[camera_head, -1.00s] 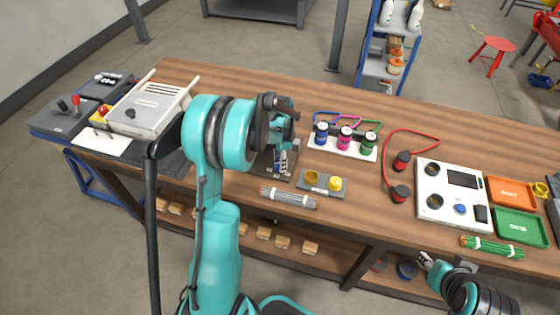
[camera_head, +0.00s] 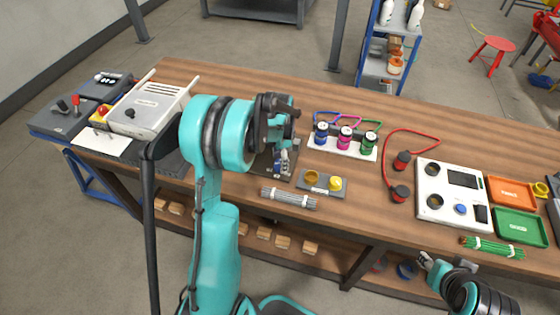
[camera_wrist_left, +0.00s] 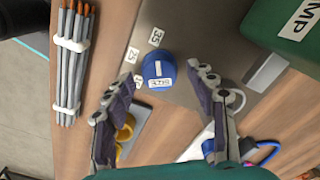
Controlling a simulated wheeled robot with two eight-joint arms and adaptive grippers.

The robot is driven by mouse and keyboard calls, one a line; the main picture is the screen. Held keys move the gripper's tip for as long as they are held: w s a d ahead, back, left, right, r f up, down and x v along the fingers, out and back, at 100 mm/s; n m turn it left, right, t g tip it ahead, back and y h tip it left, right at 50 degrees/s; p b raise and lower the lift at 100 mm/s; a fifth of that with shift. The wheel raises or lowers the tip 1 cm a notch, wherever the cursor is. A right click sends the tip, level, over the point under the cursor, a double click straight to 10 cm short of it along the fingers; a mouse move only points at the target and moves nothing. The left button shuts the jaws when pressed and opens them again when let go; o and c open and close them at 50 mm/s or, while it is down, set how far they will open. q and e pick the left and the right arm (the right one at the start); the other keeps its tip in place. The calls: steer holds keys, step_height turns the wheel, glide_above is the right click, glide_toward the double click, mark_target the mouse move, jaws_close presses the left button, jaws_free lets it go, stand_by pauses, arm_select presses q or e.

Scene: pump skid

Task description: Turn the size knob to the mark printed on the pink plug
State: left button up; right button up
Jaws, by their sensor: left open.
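The size knob (camera_wrist_left: 160,70) is a round blue cap with a white label, set on a grey metal plate (camera_wrist_left: 205,35) with printed marks including 25 and 35 beside it. My left gripper (camera_wrist_left: 160,82) is open, its two fingers to either side of the knob in the wrist view; I see no contact. In the head view the left gripper (camera_head: 283,158) is over the dark device on the bench and largely hides it. The pink plug (camera_head: 345,135) stands between a blue and a green one in a white holder; its print is unreadable. My right gripper (camera_head: 428,262) is by the bench's front edge.
A green housing (camera_wrist_left: 285,30) rises beside the knob. A grey tray with yellow parts (camera_head: 321,183) and a grey rod bundle (camera_head: 289,198) lie near the bench front. A white panel (camera_head: 451,193) and orange and green trays lie to the right.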

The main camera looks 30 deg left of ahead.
arm_select(q)
step_height(320, 180, up, 11)
stand_by(0.3)
steer(key=shift+r, duration=0.1)
steer(key=s+d+r+n+t, duration=0.3)
steer(key=s+d+r, duration=0.3)
steer(key=s+d, duration=0.25)
steer(key=s+d+f+n+t, duration=0.2)
steer(key=s+d+n+t, duration=0.2)
steer(key=s+d, duration=0.3)
steer(key=s+n, duration=0.1)
steer(key=s, duration=0.2)
steer(key=shift+s, duration=0.25)
